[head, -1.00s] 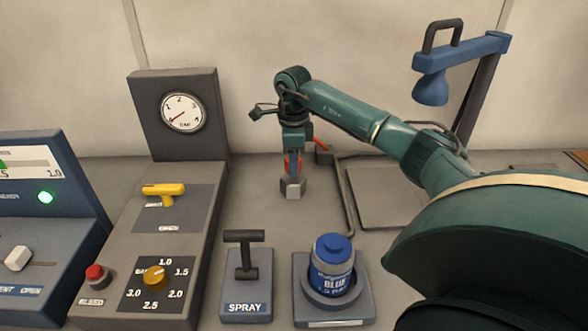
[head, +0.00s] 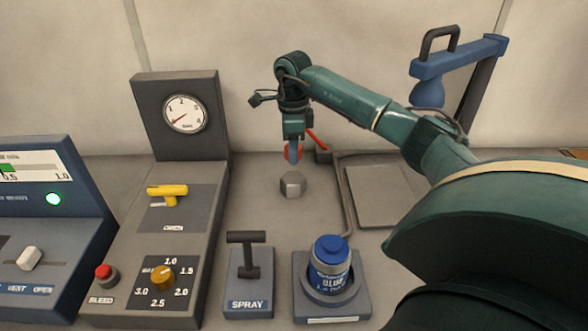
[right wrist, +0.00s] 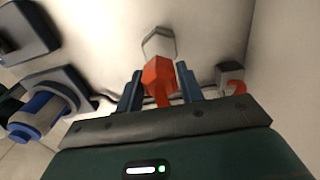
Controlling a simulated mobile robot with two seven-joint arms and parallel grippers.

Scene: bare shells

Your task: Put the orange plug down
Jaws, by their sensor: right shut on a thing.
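My right gripper (head: 293,150) is shut on the orange plug (right wrist: 158,80), with its blue fingers on either side. In the head view the fingers mostly cover the plug, and only bits of orange show. The plug hangs above a small grey hexagonal block (head: 292,184) on the bench, with a visible gap between them. In the right wrist view the grey block (right wrist: 159,44) lies just beyond the plug. My left gripper is not in view.
An orange-red cord runs near a small dark block (head: 323,156). A grey pipe and flat plate (head: 385,195) lie to the right. A blue can (head: 331,262), SPRAY lever (head: 250,262) and gauge panel (head: 183,113) stand around. Bench around the hexagonal block is clear.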

